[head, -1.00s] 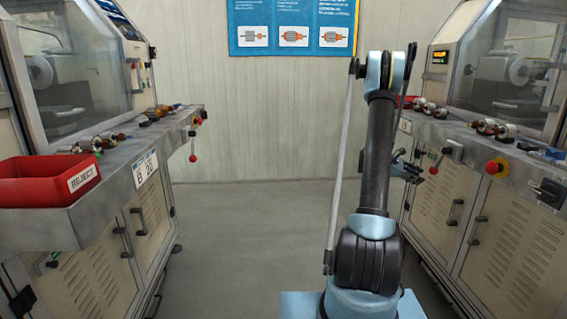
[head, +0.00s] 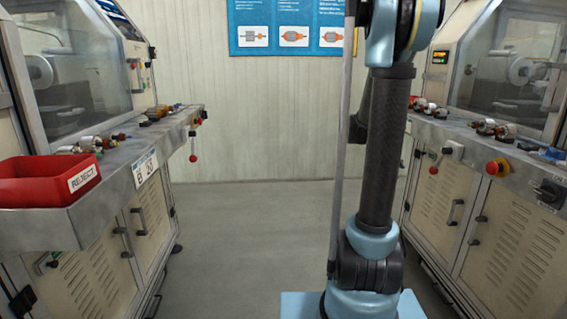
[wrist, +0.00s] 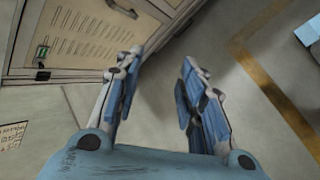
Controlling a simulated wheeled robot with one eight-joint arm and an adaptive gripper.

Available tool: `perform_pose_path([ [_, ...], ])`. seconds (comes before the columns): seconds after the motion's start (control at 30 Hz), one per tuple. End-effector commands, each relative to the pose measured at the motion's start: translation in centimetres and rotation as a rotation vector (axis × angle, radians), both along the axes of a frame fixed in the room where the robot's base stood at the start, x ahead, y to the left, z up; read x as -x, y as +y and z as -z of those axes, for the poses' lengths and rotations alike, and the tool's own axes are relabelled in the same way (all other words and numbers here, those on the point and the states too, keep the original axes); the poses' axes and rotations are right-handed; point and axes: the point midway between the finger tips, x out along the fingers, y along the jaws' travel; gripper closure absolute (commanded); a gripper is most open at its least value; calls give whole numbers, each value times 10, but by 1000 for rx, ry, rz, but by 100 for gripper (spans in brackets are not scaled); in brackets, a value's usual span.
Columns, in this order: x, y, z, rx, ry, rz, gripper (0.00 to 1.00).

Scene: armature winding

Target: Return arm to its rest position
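My gripper (wrist: 160,75) shows in the wrist view with its two blue-padded fingers apart and only bare floor between them. It is open and empty. In the head view my arm stands almost upright at right of centre, its elbow reaching the top edge of the picture. The gripper is hidden behind the arm there.
Machine cabinets stand left (head: 150,215) and right (head: 505,235), with several small parts on their ledges. A red reject bin (head: 45,185) sits on the left ledge. The floor (head: 250,240) between is clear. The wrist view shows a cabinet (wrist: 85,35) close at upper left.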

Motion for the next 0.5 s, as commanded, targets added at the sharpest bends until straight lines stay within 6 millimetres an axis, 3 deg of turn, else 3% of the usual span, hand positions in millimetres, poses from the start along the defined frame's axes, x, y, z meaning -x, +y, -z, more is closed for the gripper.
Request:
perform_pose_path([
  [0.5, 107, 94, 2, -271, -162, 137, 63],
])
